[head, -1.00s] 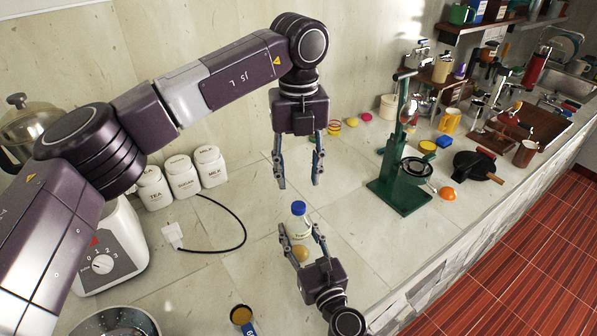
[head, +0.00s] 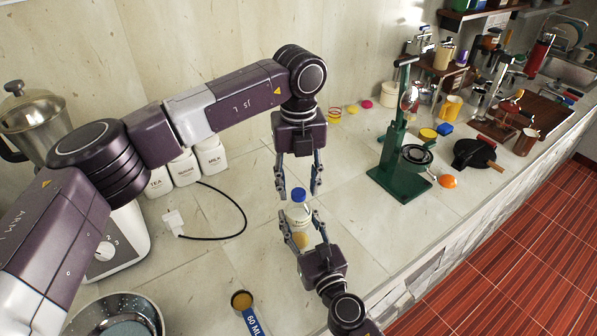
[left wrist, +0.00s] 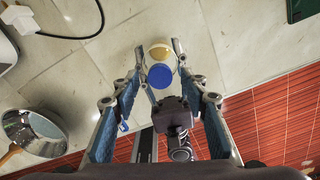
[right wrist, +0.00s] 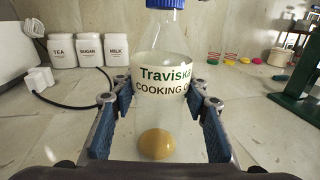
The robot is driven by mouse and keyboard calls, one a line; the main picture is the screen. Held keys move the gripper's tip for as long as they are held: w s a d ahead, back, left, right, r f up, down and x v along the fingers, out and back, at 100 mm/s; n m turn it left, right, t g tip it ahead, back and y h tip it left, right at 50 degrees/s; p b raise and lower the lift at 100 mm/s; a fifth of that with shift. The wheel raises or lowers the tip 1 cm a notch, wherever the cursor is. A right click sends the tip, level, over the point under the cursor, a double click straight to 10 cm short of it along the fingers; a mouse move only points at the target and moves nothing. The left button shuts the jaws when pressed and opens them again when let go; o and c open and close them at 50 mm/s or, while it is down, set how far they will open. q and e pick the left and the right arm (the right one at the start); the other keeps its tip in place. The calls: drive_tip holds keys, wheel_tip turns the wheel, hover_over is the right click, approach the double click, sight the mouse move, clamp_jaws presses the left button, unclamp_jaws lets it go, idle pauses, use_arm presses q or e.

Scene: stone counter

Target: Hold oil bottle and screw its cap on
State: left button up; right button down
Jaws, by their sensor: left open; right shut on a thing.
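The clear oil bottle (right wrist: 163,68), labelled "Traviska COOKING O...", stands upright with a blue cap (head: 299,195) on its neck. The cap also shows in the left wrist view (left wrist: 160,76); how tight it is I cannot tell. My right gripper (head: 299,214) is shut on the bottle's body, a finger on each side. My left gripper (head: 298,197) points down from above, open, its fingers apart on either side of the cap. A round yellow-brown shape (right wrist: 157,144) shows low at the bottle; whether it is inside I cannot tell.
White canisters (head: 184,169) and a black cable (head: 244,217) lie left of the bottle. A green press (head: 395,160) stands to the right. A blue-handled measuring cup (head: 243,303) and a metal bowl (head: 71,325) are at the front. The counter between is clear.

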use_arm(q)
drive_tip(key=shift+f, duration=0.4)
drive_tip(key=shift+c, duration=0.5)
clamp_jaws()
drive_tip(key=m, duration=1.5)
drive_tip(key=shift+a, duration=0.1)
drive_tip(key=m, duration=0.6)
drive_tip(key=shift+o, duration=0.9)
unclamp_jaws()
